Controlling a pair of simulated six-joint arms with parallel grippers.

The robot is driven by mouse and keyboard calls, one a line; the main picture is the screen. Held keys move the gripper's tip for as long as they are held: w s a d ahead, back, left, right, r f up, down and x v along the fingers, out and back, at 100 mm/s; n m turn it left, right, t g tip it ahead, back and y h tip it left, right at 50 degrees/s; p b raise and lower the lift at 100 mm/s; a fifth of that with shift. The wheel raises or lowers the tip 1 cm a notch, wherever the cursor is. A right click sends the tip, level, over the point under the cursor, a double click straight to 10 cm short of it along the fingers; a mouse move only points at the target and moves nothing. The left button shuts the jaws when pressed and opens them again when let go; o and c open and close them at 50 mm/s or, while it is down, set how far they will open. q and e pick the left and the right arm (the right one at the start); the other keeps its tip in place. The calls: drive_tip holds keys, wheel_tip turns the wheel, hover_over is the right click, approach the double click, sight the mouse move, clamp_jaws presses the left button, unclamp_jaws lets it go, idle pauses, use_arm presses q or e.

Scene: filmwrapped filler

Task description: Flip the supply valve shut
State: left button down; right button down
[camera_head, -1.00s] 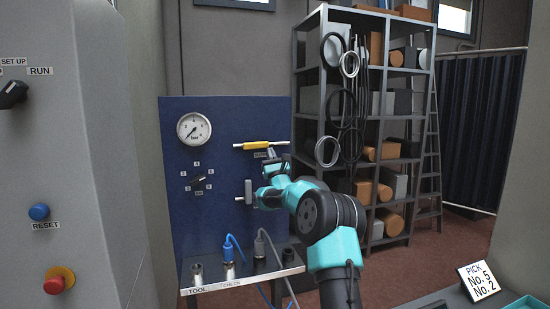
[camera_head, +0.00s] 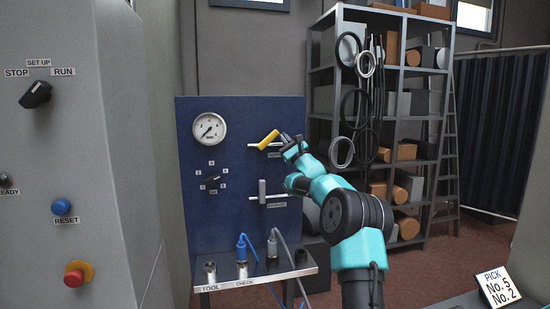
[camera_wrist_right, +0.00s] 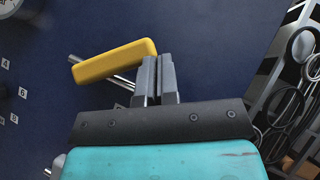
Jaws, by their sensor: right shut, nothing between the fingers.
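A valve with a yellow lever (camera_head: 268,139) sits on the blue panel (camera_head: 235,118), with a small label below it that I cannot read clearly. The lever is tilted across its pipe, its right end higher in the head view. The lever also shows in the right wrist view (camera_wrist_right: 114,61). My right gripper (camera_head: 285,139) is shut and empty beside the lever's right end. In the right wrist view its fingertips (camera_wrist_right: 159,62) are close to that end; I cannot tell whether they touch. My left gripper is not in view.
A second valve with an upright grey lever (camera_head: 262,191) is below. A gauge (camera_head: 209,128) and a selector knob (camera_head: 212,181) are to the left. A shelf (camera_head: 297,264) with sockets and cables juts out underneath. A grey cabinet (camera_head: 110,150) with buttons stands at left.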

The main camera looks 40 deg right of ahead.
drive_tip(key=shift+w+a+r, duration=0.45)
drive_tip(key=shift+a+r, duration=0.25)
drive_tip(key=shift+r, duration=0.2)
drive_tip(key=shift+w+a+r, duration=0.4)
drive_tip(key=shift+a+r, duration=0.35)
drive_tip(key=shift+r, duration=0.2)
drive_tip(key=shift+w+a+r, duration=0.45)
drive_tip(key=shift+a+r, duration=0.25)
drive_tip(key=shift+r, duration=0.2)
drive_tip(key=v, duration=1.7)
drive_tip(key=shift+f, duration=0.15)
drive_tip(key=shift+s, duration=0.15)
